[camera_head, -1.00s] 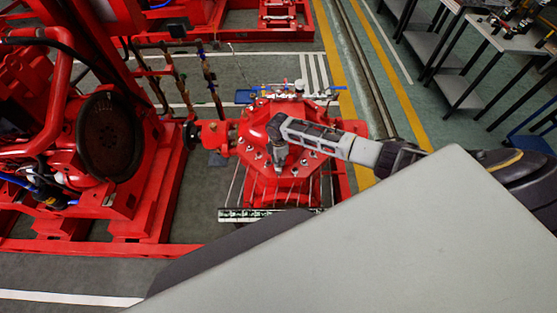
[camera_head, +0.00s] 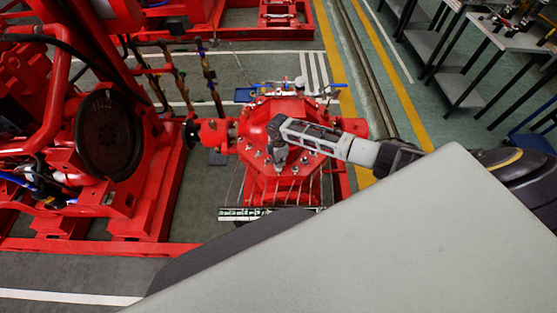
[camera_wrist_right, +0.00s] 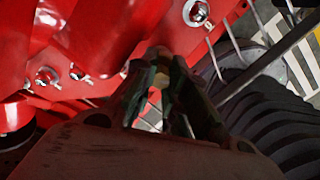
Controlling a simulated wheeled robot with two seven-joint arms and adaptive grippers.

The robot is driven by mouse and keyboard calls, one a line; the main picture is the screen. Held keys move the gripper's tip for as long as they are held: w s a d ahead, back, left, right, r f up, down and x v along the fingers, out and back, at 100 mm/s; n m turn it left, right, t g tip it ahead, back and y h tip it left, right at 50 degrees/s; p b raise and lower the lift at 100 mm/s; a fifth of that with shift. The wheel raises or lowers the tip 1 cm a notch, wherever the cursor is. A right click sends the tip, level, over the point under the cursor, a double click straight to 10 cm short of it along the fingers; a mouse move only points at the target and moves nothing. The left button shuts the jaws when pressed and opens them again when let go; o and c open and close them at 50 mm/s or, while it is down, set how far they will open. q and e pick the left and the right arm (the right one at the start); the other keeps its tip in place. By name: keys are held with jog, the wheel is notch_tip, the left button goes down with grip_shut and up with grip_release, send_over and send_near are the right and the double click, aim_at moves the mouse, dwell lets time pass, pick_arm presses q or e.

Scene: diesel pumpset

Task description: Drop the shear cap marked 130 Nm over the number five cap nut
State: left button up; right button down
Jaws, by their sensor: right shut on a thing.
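My right gripper (camera_head: 279,163) points down over the front part of the red octagonal cover (camera_head: 262,132). In the right wrist view its dark fingers (camera_wrist_right: 160,68) are shut on a small tan piece, taken as the shear cap (camera_wrist_right: 157,52). The cap is mostly hidden between the fingertips, and no marking is readable. Bright metal cap nuts stand around the cover; one shows at the top of the wrist view (camera_wrist_right: 196,12) and another at the left (camera_wrist_right: 46,76). I cannot read which is number five, nor tell whether the cap touches a nut. My left gripper is not in view.
Red pipework and a dark round disc (camera_head: 108,135) stand left of the cover. Blue-handled fittings (camera_head: 320,88) rise behind it. A grey workbench (camera_head: 495,40) stands at the far right. Open floor with yellow lines (camera_head: 385,75) lies between.

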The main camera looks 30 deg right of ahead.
jog(key=shift+f+b, duration=0.35)
jog(key=shift+f, duration=0.3)
jog(key=c, duration=1.4)
grip_release()
jog(key=shift+r, duration=0.1)
jog(key=shift+o, duration=0.2)
jog(key=shift+w+r, duration=0.2)
jog(key=shift+w+d+r, duration=0.1)
jog(key=shift+w+r, duration=0.05)
jog(key=shift+r, duration=0.5)
notch_tip(320, 180, up, 10)
jog(key=s, duration=0.1)
jog(key=shift+r, duration=0.1)
